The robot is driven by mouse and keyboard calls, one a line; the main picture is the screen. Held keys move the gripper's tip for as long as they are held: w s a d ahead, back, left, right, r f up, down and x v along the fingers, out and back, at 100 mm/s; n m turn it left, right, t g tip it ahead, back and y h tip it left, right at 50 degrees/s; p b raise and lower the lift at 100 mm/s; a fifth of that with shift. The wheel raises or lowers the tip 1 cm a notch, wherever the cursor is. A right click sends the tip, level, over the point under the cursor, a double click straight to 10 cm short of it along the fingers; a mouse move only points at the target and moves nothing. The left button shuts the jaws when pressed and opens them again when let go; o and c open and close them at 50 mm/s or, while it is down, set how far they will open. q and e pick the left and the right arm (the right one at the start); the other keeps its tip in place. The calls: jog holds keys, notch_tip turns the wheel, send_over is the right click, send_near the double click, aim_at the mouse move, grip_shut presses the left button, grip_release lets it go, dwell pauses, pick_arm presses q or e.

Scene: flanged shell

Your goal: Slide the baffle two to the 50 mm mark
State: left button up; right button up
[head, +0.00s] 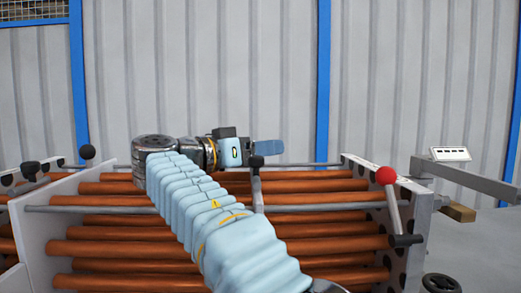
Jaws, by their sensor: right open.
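My right gripper (262,150) is open above the tube bundle near the middle of the head view, with a blue finger pointing right. A grey upright with a dark top (257,188) stands just below it; I cannot tell whether they touch. White plates stand across the tubes: a left plate (38,232) and a right plate (411,228) with dark holes. I cannot tell which plate is baffle two. A red-knobbed lever (386,176) rises by the right plate. No 50 mm mark is readable. My left gripper is not in view.
Copper-coloured tubes (120,249) run left to right, with grey rods (92,209) along them. A black knob (88,152) stands at the left. A grey beam (478,180) with a white label block (450,154) and a brass block (458,212) extends at the right. A corrugated wall stands behind.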

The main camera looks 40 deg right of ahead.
jog(key=a, duration=1.4)
jog(key=shift+s, duration=0.25)
